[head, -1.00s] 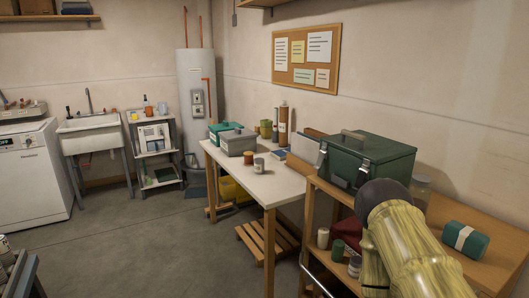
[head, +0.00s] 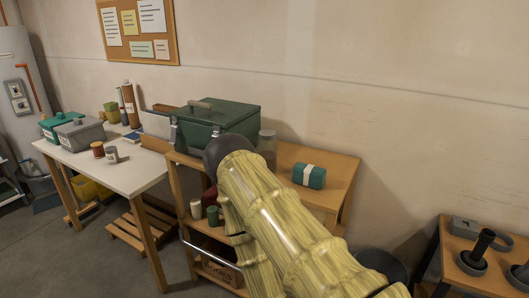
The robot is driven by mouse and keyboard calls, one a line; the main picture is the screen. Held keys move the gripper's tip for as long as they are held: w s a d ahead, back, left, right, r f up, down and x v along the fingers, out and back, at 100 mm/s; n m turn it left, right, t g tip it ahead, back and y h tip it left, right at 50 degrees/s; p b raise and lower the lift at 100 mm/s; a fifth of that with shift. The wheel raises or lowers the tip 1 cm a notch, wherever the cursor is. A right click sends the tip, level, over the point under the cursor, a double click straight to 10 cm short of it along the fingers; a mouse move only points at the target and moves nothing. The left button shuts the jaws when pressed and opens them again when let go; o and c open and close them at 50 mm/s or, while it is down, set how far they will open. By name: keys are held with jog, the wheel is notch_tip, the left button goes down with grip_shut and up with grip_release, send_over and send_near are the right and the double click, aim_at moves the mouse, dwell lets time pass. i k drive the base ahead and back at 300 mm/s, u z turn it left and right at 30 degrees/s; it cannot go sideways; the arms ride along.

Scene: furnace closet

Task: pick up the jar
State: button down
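A clear glass jar (head: 267,147) with a grey lid stands upright on the wooden cart top (head: 335,178), just right of the green toolbox (head: 232,124). My arm crosses in front of the cart, and its dark rounded joint hides part of the toolbox front. The lower part of the jar is close to the arm's outline in the picture. My gripper's fingers do not show in the head view, so I cannot see where they are relative to the jar.
A teal wrapped bundle (head: 309,176) lies right of the jar. Small cans (head: 195,209) stand on the cart's lower shelf. A white-topped table (head: 130,175) with boxes stands left. A wooden bench (head: 460,270) with dark tools is at right. Grey floor (head: 95,255) is open at front left.

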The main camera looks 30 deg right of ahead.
aim_at(268, 150)
jog(key=u, duration=0.3)
jog(key=i, duration=0.9)
jog(key=z, duration=1.1)
